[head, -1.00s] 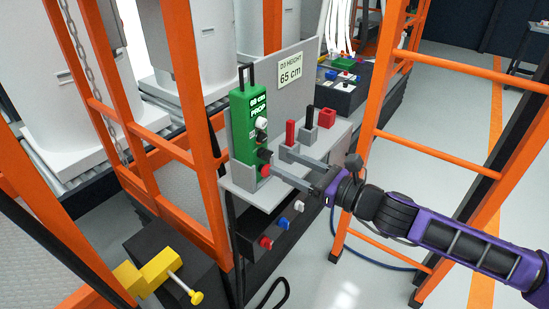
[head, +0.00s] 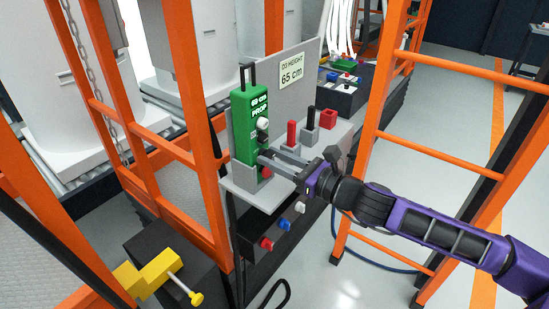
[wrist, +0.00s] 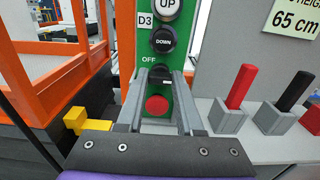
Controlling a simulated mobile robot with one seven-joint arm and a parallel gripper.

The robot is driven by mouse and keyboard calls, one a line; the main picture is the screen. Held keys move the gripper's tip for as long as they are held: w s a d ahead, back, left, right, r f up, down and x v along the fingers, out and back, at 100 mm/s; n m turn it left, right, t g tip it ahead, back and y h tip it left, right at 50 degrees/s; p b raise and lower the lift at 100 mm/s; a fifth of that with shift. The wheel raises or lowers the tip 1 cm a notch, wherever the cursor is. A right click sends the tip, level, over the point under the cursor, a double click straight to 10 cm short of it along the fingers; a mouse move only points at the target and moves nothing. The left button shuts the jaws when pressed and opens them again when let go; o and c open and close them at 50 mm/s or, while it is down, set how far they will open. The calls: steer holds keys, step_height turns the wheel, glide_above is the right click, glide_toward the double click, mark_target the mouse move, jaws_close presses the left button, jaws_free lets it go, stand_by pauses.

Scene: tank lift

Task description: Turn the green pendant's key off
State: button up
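The green pendant (head: 244,124) stands upright in a grey holder, labelled PROP and D3. In the wrist view its face (wrist: 136,68) shows the UP and DOWN buttons, an OFF label, a black key (wrist: 160,74) and a red button (wrist: 157,106) below. The key's pale mark lies toward its right, away from OFF at upper left. My gripper (head: 266,154) reaches the pendant from the right; its narrowed fingers (wrist: 160,78) lie on both sides of the key and appear to touch it. In the head view the fingers hide the key.
A grey shelf (head: 257,195) holds red and black levers (head: 291,135) right of the pendant. A height sign (head: 292,70) is on the panel behind. Orange frames (head: 209,120) stand on both sides. A yellow part (head: 155,270) sits low left.

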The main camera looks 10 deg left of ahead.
jaws_close()
steer(key=shift+n, duration=0.5)
steer(key=n+p, duration=0.1)
steer(key=n, duration=0.2)
steer(key=shift+p, duration=0.3)
steer(key=n, duration=0.4)
steer(key=shift+n, duration=0.3)
steer(key=n, duration=0.4)
steer(key=shift+n, duration=0.3)
steer(key=n+b, duration=0.1)
steer(key=n, duration=0.3)
steer(key=shift+n, duration=0.3)
